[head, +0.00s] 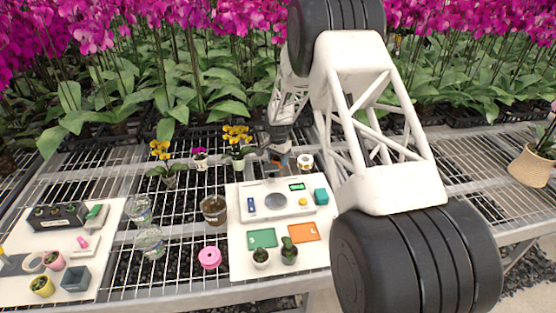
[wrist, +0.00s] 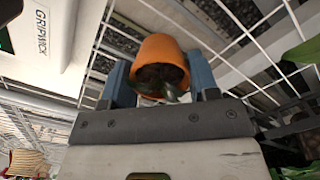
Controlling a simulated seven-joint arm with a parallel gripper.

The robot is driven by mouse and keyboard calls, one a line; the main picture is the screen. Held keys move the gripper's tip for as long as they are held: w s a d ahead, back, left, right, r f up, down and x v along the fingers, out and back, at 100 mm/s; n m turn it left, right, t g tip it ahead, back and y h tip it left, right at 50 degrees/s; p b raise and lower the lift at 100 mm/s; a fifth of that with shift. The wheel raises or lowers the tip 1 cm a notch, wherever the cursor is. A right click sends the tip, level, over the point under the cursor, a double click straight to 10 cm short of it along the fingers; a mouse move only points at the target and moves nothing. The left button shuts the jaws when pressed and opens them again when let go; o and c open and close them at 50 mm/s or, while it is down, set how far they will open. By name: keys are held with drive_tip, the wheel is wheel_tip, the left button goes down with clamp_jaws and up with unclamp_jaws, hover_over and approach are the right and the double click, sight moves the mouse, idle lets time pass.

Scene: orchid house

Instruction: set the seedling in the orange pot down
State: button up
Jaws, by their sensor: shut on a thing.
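My gripper (head: 279,158) is at the back of the bench, behind the white scale. In the wrist view its blue fingers (wrist: 160,82) are shut on the orange pot (wrist: 160,50), one on each side. The pot's open top faces the camera, with dark soil and a small green seedling (wrist: 168,91) inside. In the head view the pot is mostly hidden by my gripper. Wire mesh shows behind the pot in the wrist view; I cannot tell whether the pot touches it.
The scale (head: 275,203) stands on a white board (head: 240,270) with a green card (head: 262,238), an orange card (head: 303,233) and two small potted plants at its front. A yellow-flowered orchid (head: 236,136) and a white labelled pot (head: 305,162) stand near my gripper.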

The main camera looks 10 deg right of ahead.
sight(278, 160)
drive_tip(key=shift+f, duration=0.2)
drive_tip(key=o, duration=0.9)
drive_tip(key=shift+o, duration=0.2)
wheel_tip(278, 160, up, 12)
idle(0.4)
drive_tip(key=shift+r, duration=0.1)
idle(0.3)
drive_tip(key=shift+r, duration=0.1)
